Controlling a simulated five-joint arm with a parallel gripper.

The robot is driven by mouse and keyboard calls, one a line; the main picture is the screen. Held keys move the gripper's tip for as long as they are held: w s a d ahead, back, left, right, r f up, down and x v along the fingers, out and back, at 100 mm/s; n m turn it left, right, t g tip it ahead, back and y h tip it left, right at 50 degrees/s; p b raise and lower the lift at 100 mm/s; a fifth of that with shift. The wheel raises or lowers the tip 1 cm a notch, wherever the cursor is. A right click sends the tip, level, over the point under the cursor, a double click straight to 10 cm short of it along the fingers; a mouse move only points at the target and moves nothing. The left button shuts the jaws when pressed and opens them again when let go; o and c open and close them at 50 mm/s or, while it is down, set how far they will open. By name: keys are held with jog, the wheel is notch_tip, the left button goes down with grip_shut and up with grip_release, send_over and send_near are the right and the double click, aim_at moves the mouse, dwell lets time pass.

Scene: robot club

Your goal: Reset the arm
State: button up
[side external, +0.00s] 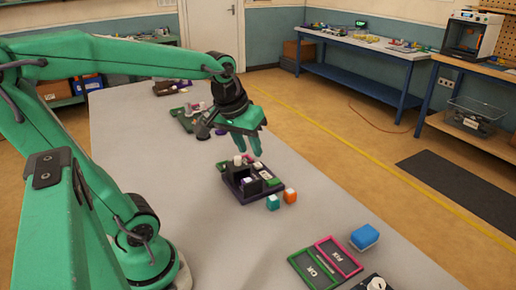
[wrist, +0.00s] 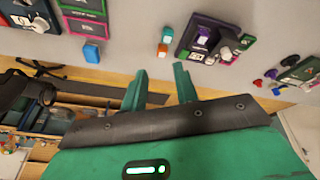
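My arm is green and reaches out over a long light-grey table (side external: 200,255). My gripper (side external: 248,147) hangs above the table, above the far side of a dark purple block-like station (side external: 240,196). In the wrist view my gripper (wrist: 160,70) shows two green fingers standing apart with nothing between them. The purple station (wrist: 187,45) appears beyond the fingers in that view, with a gap that I cannot measure.
A teal cube (side external: 273,203) and an orange cube (side external: 291,195) stand beside the station. A blue block (side external: 364,237) lies near green (side external: 303,282) and pink (side external: 346,271) framed trays. A green board (side external: 184,125) with small parts lies farther back. The table's middle left is clear.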

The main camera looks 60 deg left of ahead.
jog(key=s+d+m+t, duration=0.1)
jog(key=s+d+m, duration=0.4)
jog(key=shift+s+d+t+h, duration=0.3)
jog(key=shift+s+h, duration=0.1)
jog(key=shift+o, duration=0.4)
dwell(0.7)
jog(key=o, duration=0.7)
jog(key=shift+w, duration=0.1)
jog(key=o, duration=0.7)
jog(key=shift+w+a+r+n, duration=0.2)
jog(key=shift+w+a+n, duration=0.2)
jog(key=shift+o, duration=0.3)
jog(key=w+a+n+g, duration=0.3)
jog(key=w+a+n, duration=0.3)
jog(key=a+n, duration=0.1)
jog(key=shift+w+n+y, duration=0.3)
jog(key=shift+n, duration=0.2)
jog(key=w+a+f+n+g, duration=0.1)
jog(key=w+a+f+n, duration=0.1)
jog(key=a+n, duration=0.2)
jog(key=w+a+f+n+g, duration=0.1)
jog(key=w+a+f+n, duration=0.1)
jog(key=a, duration=0.5)
jog(key=w+n, duration=0.1)
jog(key=n, duration=0.1)
jog(key=shift+n+g, duration=0.3)
jog(key=shift+n, duration=0.1)
